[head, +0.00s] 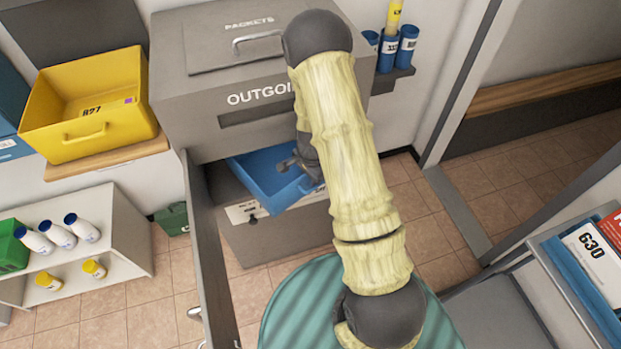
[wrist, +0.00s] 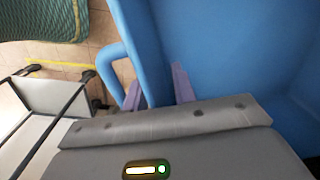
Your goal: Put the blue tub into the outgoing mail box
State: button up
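The grey outgoing mail box (head: 180,114) stands at the centre of the head view, lettered "PACKETS" and "OUTGOI…", the rest hidden by my arm. Its lower door (head: 207,255) hangs open on the left. My gripper (head: 290,165) is at the tub's near right side. Its purple fingers (wrist: 158,90) straddle the tub's wall, shut on it.
A yellow tub (head: 85,140) sits on a wooden shelf left of the mail box. A white shelf (head: 125,235) with bottles stands below. Blue tubes (head: 405,50) stand on a ledge at right. A teal round surface (head: 290,300) is in front.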

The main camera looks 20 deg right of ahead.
notch_tip(320, 180, up, 8)
jog(key=shift+s+f+p, duration=0.1)
jog(key=shift+p, duration=0.3)
dwell(0.5)
jog(key=s+a+r+n+t, duration=0.2)
jog(key=s+a+r+n, duration=0.1)
jog(key=s+r+n, duration=1)
notch_tip(320, 180, up, 4)
jog(key=shift+s+f+n, duration=0.1)
jog(key=shift+s+n, duration=0.2)
jog(key=shift+s, duration=0.3)
jog(key=shift+w, duration=0.1)
